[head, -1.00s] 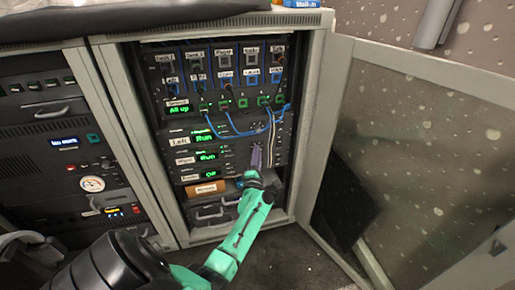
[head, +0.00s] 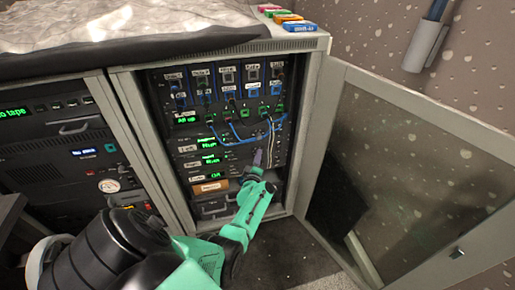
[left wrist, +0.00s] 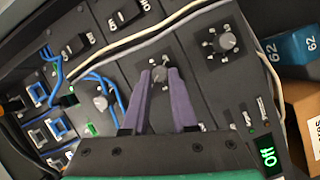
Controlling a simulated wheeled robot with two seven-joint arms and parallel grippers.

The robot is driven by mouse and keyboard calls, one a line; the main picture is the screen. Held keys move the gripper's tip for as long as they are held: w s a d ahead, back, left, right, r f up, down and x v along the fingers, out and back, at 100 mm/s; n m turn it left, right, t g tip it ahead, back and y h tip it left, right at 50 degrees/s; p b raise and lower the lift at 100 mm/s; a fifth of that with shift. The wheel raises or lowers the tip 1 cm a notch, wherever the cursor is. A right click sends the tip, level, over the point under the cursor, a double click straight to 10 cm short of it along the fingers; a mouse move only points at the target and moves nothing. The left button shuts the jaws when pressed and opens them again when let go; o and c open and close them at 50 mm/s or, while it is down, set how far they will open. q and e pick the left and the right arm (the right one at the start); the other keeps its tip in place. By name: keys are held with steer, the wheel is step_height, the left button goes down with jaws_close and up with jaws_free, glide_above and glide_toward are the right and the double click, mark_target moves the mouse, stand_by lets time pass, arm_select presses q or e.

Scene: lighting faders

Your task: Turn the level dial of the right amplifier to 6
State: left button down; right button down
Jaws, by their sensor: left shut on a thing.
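The rack (head: 223,140) stands in an open cabinet. The right amplifier (head: 209,161) is the middle of the three amplifier rows, and its green display looks like it reads Run. Its level dial (left wrist: 160,74) is a small round grey knob with white marks around it. My left gripper (head: 257,160) reaches in from below, and its purple fingers (left wrist: 161,82) are shut on the dial, one on each side. The fingers partly hide the knob and its marks, so I cannot read its setting. My right gripper is not in view.
A similar dial (left wrist: 227,41) is on the neighbouring panel, whose display reads Off (left wrist: 268,156). Pale and blue cables (left wrist: 120,48) run close to the fingers. The cabinet door (head: 405,165) stands open at the right. An orange-brown box (head: 209,186) is below the amplifiers.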

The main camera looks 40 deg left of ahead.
arm_select(q)
steer(key=shift+w+d+r+m+g+y+p, duration=0.1)
steer(key=shift+m+g+p, duration=0.75)
steer(key=shift+m, duration=0.4)
steer(key=shift+w+d+r+m+g+y+p, duration=0.15)
steer(key=shift+m+g+p, duration=0.45)
steer(key=shift+m+p, duration=0.5)
steer(key=shift+a+r+m+g+y+p, duration=0.1)
steer(key=shift+m+g+p, duration=0.7)
steer(key=shift+m, duration=0.55)
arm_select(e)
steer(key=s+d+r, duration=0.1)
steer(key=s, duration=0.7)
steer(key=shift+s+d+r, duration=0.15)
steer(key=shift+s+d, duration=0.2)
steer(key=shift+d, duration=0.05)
arm_select(q)
steer(key=c, duration=0.7)
jaws_free()
